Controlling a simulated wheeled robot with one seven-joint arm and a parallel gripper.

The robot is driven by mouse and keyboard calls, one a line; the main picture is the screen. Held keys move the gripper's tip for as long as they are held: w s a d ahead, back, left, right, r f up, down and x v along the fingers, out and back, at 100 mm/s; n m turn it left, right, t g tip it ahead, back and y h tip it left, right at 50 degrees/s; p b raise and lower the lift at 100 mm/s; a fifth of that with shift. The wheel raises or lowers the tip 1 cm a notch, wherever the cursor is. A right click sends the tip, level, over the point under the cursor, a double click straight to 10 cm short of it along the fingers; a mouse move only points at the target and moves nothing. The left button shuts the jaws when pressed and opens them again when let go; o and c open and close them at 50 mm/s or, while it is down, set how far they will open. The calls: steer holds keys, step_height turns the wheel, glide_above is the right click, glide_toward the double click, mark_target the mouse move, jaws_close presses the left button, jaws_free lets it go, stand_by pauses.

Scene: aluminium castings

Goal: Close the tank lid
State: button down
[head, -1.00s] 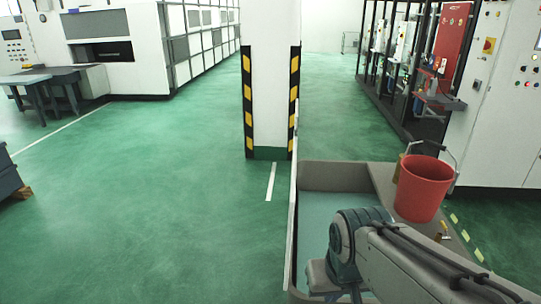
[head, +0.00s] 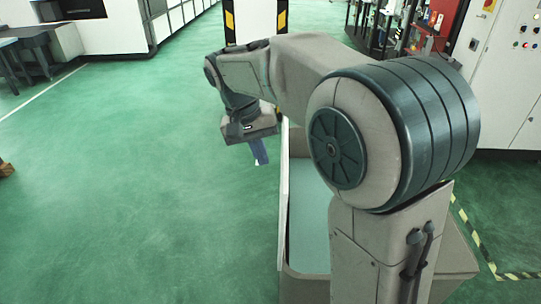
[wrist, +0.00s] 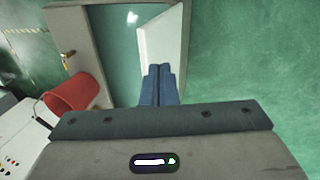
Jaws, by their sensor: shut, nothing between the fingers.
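The tank (head: 303,287) stands right of centre in the head view, partly hidden behind my arm, with teal liquid or lining inside. Its pale lid (head: 283,215) stands open, near upright, along the tank's left side and shows almost edge-on. The wrist view shows the tank's rim (wrist: 92,18) and the lid as a white panel (wrist: 163,40) beside the opening. My gripper (head: 262,160) is just left of the lid, on its outer side, fingers pointing down. In the wrist view my blue fingers (wrist: 159,82) are together and empty, overlapping the lid's near end; contact cannot be told.
A red bucket (wrist: 72,92) rests on the tank's ledge in the wrist view; my arm hides it in the head view. A striped pillar (head: 256,18) stands beyond the tank, and white cabinets (head: 500,85) are at right.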

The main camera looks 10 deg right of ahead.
steer(key=w+a+r+h+p, duration=0.1)
steer(key=w+a, duration=0.3)
steer(key=s+d+f+p, duration=0.1)
steer(key=d+f+p, duration=0.1)
steer(key=d+f, duration=0.5)
step_height(320, 180, down, 2)
steer(key=shift+s+d+f+m, duration=0.1)
steer(key=shift+s+d+m, duration=0.15)
steer(key=shift+m, duration=0.05)
